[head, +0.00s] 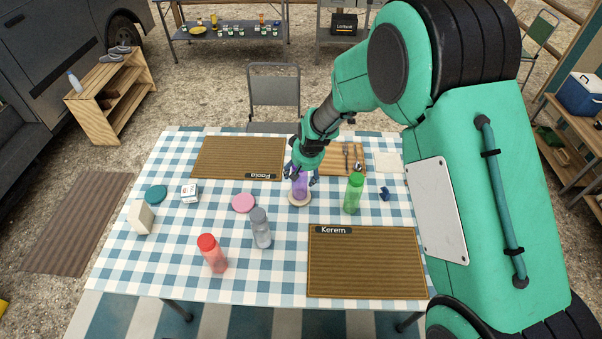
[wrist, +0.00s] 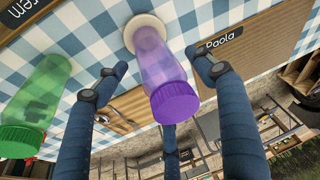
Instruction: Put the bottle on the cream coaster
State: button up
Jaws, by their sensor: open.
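A purple bottle (head: 300,187) stands upright on the cream coaster (head: 308,203), near the middle of the checked table. In the wrist view the bottle (wrist: 155,65) has its base on the coaster (wrist: 130,28), and its darker cap points towards me. My gripper (head: 302,172) is above and around the bottle's top. In the wrist view its blue fingers are spread on either side of the bottle, with visible gaps, so it is open and not holding it. My gripper partly hides the bottle's top in the head view.
A green bottle (head: 354,194) stands just right of the coaster. A grey bottle (head: 260,228) and a red bottle (head: 212,254) stand front left. A pink coaster (head: 244,203) and a teal coaster (head: 156,194) lie left. A cutting board (head: 338,160) with cutlery lies behind.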

jog(key=p+v, duration=0.2)
jog(key=v, duration=0.9)
jog(key=shift+r, duration=0.15)
dwell(0.5)
jog(key=s+d+r+m, duration=0.1)
jog(key=s+d+r, duration=0.35)
jog(key=r, duration=0.25)
jog(key=s+d+r+t, duration=0.1)
jog(key=s+d+r, duration=0.35)
jog(key=r, duration=0.25)
jog(key=s+d+r+m, duration=0.1)
jog(key=s+d+r, duration=0.35)
jog(key=r, duration=0.25)
jog(key=s+d+r, duration=0.2)
jog(key=s+d, duration=0.1)
jog(key=s, duration=0.4)
jog(key=s+d+r+m+h, duration=0.1)
jog(key=s+d+r, duration=0.1)
jog(key=s, duration=0.5)
jog(key=s+d+r+t, duration=0.1)
jog(key=s+d, duration=0.3)
jog(key=s, duration=0.4)
jog(key=shift+r+m+h, duration=0.3)
jog(key=shift+r+h, duration=0.1)
jog(key=shift+r, duration=0.25)
